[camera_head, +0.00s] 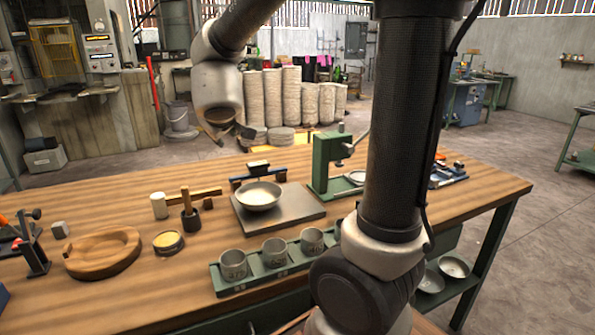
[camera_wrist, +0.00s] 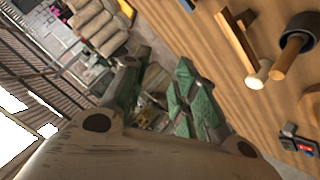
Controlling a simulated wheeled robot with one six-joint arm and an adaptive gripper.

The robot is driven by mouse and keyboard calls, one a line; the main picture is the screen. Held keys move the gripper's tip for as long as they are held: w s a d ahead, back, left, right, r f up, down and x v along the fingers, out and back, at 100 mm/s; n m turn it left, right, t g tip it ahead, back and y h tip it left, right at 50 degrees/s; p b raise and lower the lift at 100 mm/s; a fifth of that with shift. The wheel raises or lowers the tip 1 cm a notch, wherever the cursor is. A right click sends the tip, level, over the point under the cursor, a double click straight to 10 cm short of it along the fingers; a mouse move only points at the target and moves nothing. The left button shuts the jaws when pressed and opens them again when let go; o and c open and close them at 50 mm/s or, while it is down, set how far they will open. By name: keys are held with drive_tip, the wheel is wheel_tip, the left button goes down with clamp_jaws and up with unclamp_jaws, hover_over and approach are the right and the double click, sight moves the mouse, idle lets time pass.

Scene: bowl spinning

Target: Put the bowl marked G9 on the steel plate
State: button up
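A shallow metal bowl (camera_head: 259,194) rests upright on the steel plate (camera_head: 300,216) on the workbench. I see no readable mark on it. Several round metal cups (camera_head: 233,265) stand in a green rack (camera_head: 222,286) at the bench's front edge; their marks are too small to read for sure. Two more bowls (camera_head: 431,281) (camera_head: 454,267) sit on the lower shelf at the right. My gripper (camera_wrist: 163,65) shows in the wrist view with its two green fingers apart and nothing seen between them.
A green press (camera_head: 326,165) stands behind the plate's right. My arm column hides part of the bench at right. The front-left bench top is clear.

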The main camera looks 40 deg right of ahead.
drive_tip(key=s+a+r+n+t+y, duration=0.1)
drive_tip(key=s+a+r+y, duration=0.2)
drive_tip(key=s+r+y, duration=0.35)
drive_tip(key=s+d+f+m+g+h, duration=0.1)
drive_tip(key=s+d+f+g, duration=0.1)
drive_tip(key=s, duration=0.5)
drive_tip(key=s+d+f+m+g, duration=0.1)
drive_tip(key=s+d+f+g, duration=0.2)
drive_tip(key=s+d, duration=0.2)
drive_tip(key=s+d+f+m+g+h, duration=0.1)
drive_tip(key=s+d+f+m+g, duration=0.1)
drive_tip(key=s, duration=0.7)
drive_tip(key=shift+s+d+f+g+h, duration=0.35)
drive_tip(key=shift+d+f, duration=0.25)
drive_tip(key=shift+d, duration=0.25)
